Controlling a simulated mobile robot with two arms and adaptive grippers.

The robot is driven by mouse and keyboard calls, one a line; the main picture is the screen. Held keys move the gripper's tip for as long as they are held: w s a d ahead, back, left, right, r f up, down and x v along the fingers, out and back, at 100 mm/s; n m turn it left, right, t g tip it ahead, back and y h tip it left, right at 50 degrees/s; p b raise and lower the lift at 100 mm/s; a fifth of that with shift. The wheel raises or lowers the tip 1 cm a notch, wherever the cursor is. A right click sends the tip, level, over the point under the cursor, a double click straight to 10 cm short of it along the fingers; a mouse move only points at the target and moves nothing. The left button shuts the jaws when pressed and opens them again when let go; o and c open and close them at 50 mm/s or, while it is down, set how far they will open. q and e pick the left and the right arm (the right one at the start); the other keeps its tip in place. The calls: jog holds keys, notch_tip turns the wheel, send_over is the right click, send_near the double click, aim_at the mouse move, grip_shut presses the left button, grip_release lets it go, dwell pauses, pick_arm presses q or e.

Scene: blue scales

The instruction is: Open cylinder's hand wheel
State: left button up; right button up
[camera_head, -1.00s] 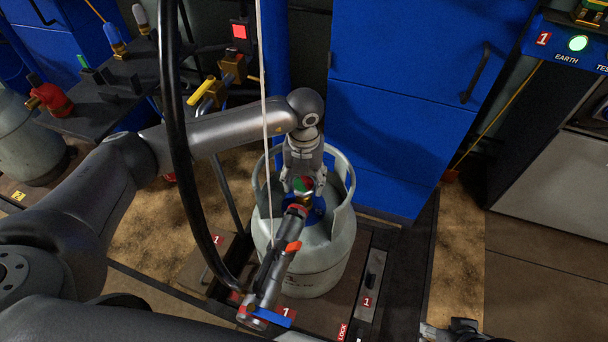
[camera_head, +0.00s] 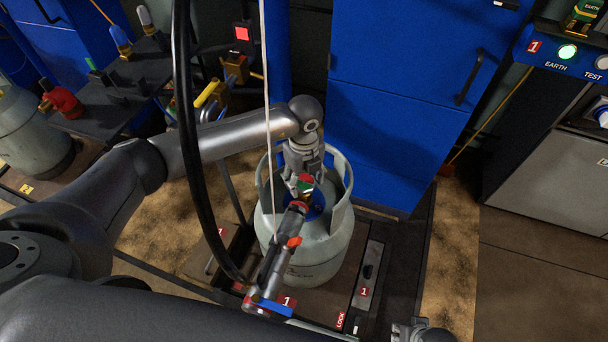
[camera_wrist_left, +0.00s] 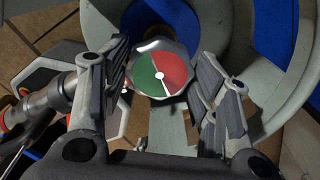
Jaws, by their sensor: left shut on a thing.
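The gas cylinder (camera_head: 335,240) is pale grey-green and stands upright with a ring collar around its top. Its hand wheel (camera_head: 306,184) sits on the valve inside the collar. In the left wrist view the hand wheel (camera_wrist_left: 160,72) has a red and green face with white lines. My left gripper (camera_head: 304,180) comes down from above and is shut on the hand wheel, one finger on each side of it. Its fingers also show in the left wrist view (camera_wrist_left: 162,80). My right gripper (camera_head: 422,332) shows only partly at the bottom edge; its fingers cannot be made out.
A grey regulator with red parts (camera_head: 283,250) runs from the valve toward the front. A black hose (camera_head: 186,120) and a thin pale cable (camera_head: 268,110) hang close by. A blue cabinet (camera_head: 395,110) stands behind. Another cylinder (camera_head: 25,135) is at far left.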

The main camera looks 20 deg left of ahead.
aim_at(304, 181)
jog(key=shift+s+f, duration=0.15)
jog(key=shift+f, duration=0.15)
pick_arm(q)
jog(key=o, duration=1)
jog(key=shift+r, duration=0.15)
notch_tip(304, 181, up, 12)
dwell(0.4)
